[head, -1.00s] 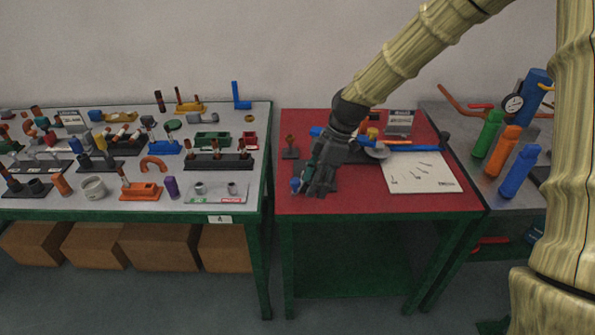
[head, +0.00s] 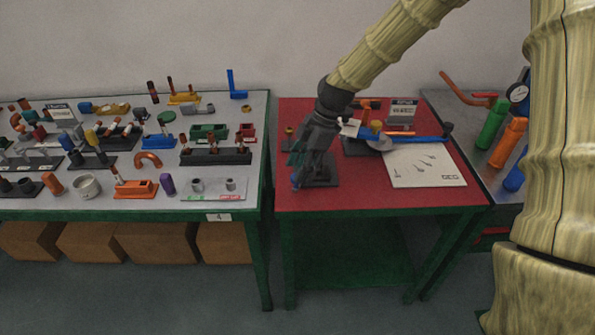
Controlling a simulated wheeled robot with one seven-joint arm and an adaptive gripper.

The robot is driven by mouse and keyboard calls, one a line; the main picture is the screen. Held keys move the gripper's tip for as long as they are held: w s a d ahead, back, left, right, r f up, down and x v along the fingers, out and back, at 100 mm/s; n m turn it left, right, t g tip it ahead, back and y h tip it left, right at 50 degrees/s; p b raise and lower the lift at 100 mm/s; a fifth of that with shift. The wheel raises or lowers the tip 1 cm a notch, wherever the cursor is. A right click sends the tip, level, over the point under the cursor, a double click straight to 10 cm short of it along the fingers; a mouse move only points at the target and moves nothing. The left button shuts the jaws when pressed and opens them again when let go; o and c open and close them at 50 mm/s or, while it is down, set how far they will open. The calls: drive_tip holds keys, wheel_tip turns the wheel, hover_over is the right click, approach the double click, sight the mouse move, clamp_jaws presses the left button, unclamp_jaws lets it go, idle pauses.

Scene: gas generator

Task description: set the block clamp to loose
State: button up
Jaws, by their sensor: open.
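My gripper (head: 303,160) hangs at the left of the red table (head: 300,200), pointing down over a dark base plate (head: 322,180). A small blue part (head: 295,182) shows at the gripper's lower left tip. The plate and blue part may belong to the block clamp, but I cannot identify it surely. My gripper hides most of what stands on the plate, including any lever and its setting. The finger gap is hard to see; the gripper is open. Whether it touches the blue part cannot be told.
A device with a long blue bar (head: 415,138) and a grey disc stands right behind my gripper. A white diagram board (head: 428,170) lies to the right. The left table (head: 100,205) is crowded with parts. The red table's front strip is clear.

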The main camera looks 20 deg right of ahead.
drive_tip(key=shift+x, duration=1.2)
drive_tip(key=shift+w, duration=0.1)
clamp_jaws()
